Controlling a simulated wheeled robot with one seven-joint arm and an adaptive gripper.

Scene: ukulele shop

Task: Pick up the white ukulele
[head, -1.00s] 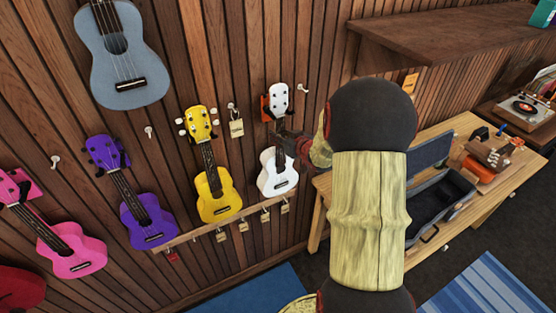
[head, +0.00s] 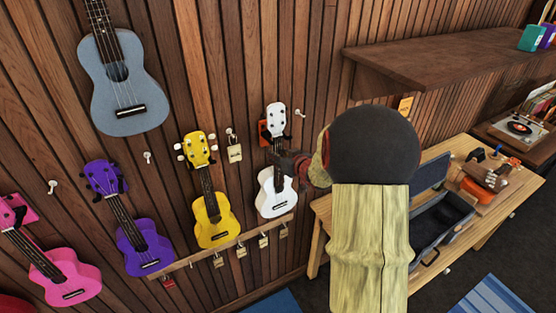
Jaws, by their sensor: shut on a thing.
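The fingertips are small and partly merge with the dark neck. Whether the headstock still touches the hanger I cannot tell. My arm hides part of the wall and table to the right.
A yellow ukulele (head: 214,222) hangs just left, with purple (head: 146,245) and pink (head: 68,278) ones beyond. A narrow ledge (head: 228,242) with tags runs below. A wooden shelf (head: 440,58) juts out upper right. A table (head: 322,213) holds an open case (head: 443,222).

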